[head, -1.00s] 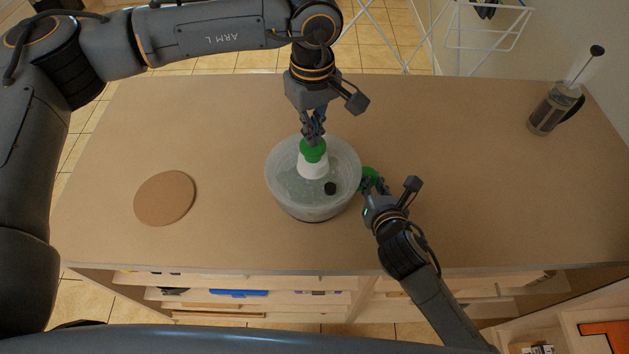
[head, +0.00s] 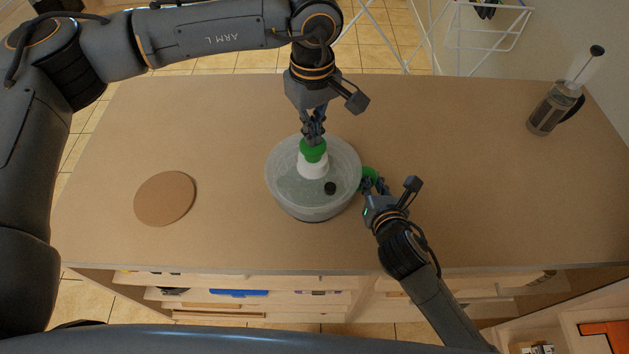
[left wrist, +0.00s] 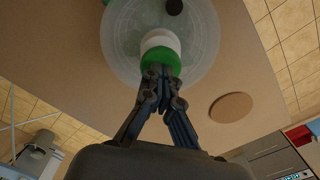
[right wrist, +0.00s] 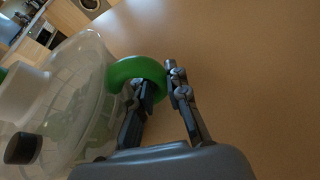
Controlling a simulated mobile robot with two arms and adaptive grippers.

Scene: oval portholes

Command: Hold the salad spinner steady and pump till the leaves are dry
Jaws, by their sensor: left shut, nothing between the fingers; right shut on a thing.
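The salad spinner (head: 288,194) stands upright mid-table, a clear bowl and lid with blurred green leaves showing through. A white pump column (head: 311,170) with a green knob (head: 313,153) rises from the lid, and a black button (head: 330,188) sits beside it. My left gripper (head: 313,138) is shut and empty, pointing down with its fingertips at the knob's top, also in the left wrist view (left wrist: 160,74). A green handle (right wrist: 137,70) sticks out from the bowl's side. My right gripper (right wrist: 158,82) is shut on this handle; in the head view it is right of the bowl (head: 372,186).
A round brown board (head: 165,198) lies on the table at left. A white drying rack (head: 490,40) is behind the table. The tabletop (head: 460,150) is otherwise clear, with open drawers or shelves below its front edge.

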